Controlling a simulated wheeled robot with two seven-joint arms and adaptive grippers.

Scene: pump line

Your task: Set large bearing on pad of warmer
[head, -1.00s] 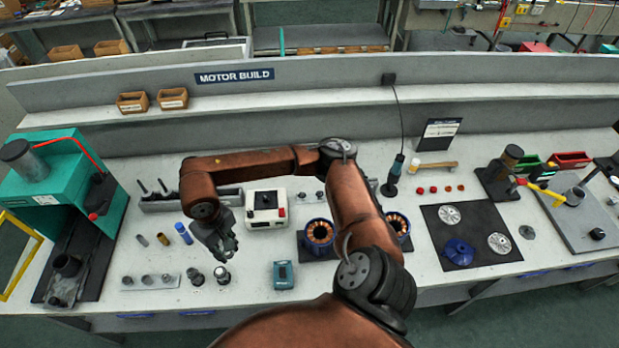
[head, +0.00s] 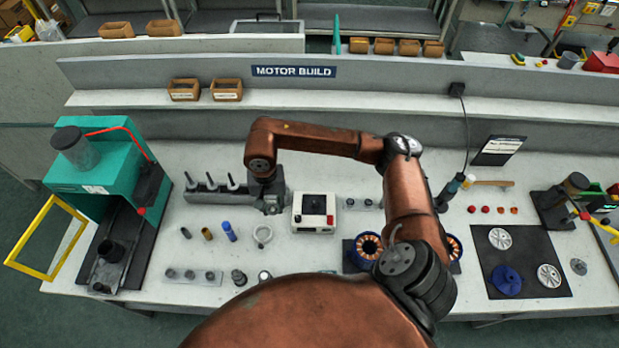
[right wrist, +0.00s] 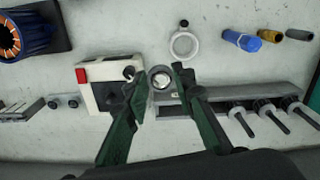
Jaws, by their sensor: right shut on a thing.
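The warmer (head: 314,213) is a white box with a dark pad on top and a red button; it also shows in the right wrist view (right wrist: 92,72), partly behind a finger. My right gripper (head: 270,206) hangs beside the warmer's left side, between it and the rack of shafts. In the right wrist view my right gripper (right wrist: 155,72) is shut on a small silver ring, the large bearing (right wrist: 160,78), held off the pad. In the head view the gripper hides the bearing. My left gripper is not in view.
A pale ring (head: 262,235) lies just in front of the gripper. The shaft rack (head: 215,193) stands to its left. Motor stators (head: 369,247) are right of the warmer, partly behind my arm. A teal press (head: 95,170) stands far left.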

